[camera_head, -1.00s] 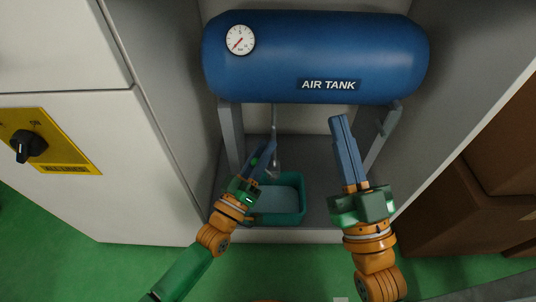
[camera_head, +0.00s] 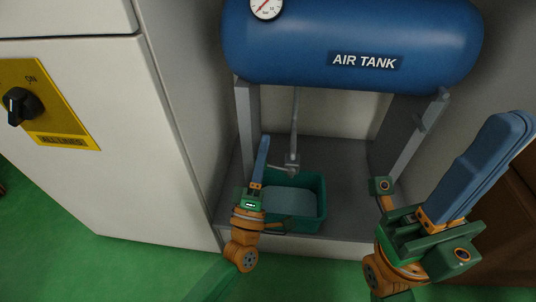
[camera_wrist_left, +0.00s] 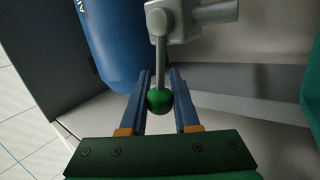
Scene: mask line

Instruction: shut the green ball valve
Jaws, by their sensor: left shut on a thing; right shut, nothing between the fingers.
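The ball valve (camera_head: 292,162) sits at the lower end of a thin pipe under the blue air tank (camera_head: 345,45). In the left wrist view its grey body (camera_wrist_left: 178,20) has a lever that ends in a green ball knob (camera_wrist_left: 159,101). My left gripper (camera_head: 263,143) is shut on this knob, with a finger on either side of it (camera_wrist_left: 160,85). The knob is hidden in the head view. My right gripper (camera_head: 512,125) is shut and empty, raised at the right, well apart from the valve.
A teal bin (camera_head: 308,182) stands on the cabinet floor under the valve. Grey tank legs (camera_head: 247,120) rise at both sides. A yellow plate with a black switch (camera_head: 20,105) is on the white cabinet at left. Brown boxes (camera_head: 520,225) stand at right.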

